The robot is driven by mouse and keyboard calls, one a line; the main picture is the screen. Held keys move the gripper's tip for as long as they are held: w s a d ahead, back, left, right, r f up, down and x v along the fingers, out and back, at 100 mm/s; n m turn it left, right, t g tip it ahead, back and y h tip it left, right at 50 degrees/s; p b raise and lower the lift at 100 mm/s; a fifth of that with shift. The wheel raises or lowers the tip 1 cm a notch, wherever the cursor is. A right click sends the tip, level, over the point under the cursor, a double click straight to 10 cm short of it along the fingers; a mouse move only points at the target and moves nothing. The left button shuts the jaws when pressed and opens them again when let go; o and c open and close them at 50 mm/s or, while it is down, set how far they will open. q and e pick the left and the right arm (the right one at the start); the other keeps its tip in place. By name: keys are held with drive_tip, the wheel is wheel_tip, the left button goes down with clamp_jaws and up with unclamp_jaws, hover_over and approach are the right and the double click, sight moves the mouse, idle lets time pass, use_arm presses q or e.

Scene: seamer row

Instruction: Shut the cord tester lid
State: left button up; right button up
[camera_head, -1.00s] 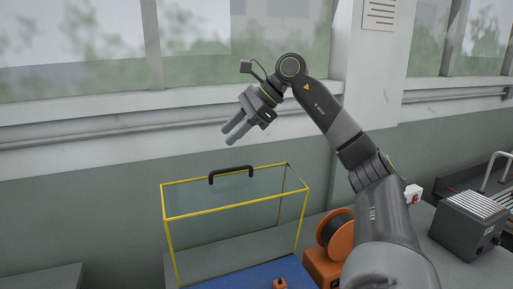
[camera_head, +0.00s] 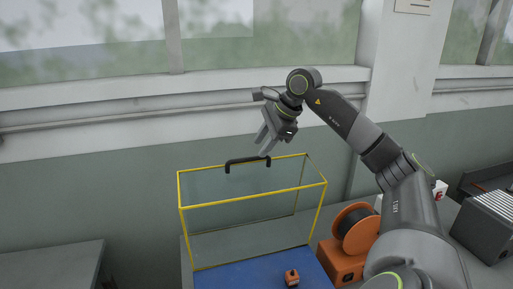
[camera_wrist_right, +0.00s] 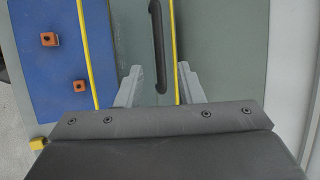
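The cord tester lid (camera_head: 253,200) is a clear panel with a yellow frame, raised steeply at the back of a blue base (camera_head: 250,274). Its black handle (camera_head: 248,163) is on the top edge. My right gripper (camera_head: 263,148) is just above the handle, pointing down. In the right wrist view its open fingers (camera_wrist_right: 160,82) straddle the line of the handle (camera_wrist_right: 158,45), with nothing held. I cannot tell whether they touch it. The base (camera_wrist_right: 55,75) also shows there, with two small orange blocks on it. My left gripper is not in view.
An orange stand with a dark reel (camera_head: 355,228) is right of the tester, close to my right arm. A finned grey box (camera_head: 487,225) is further right. A grey surface (camera_head: 50,268) is at left. The wall and windows are behind.

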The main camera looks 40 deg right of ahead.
sight(256, 171)
drive_tip(key=shift+p+x, duration=0.55)
drive_tip(key=shift+x, duration=1.55)
clamp_jaws()
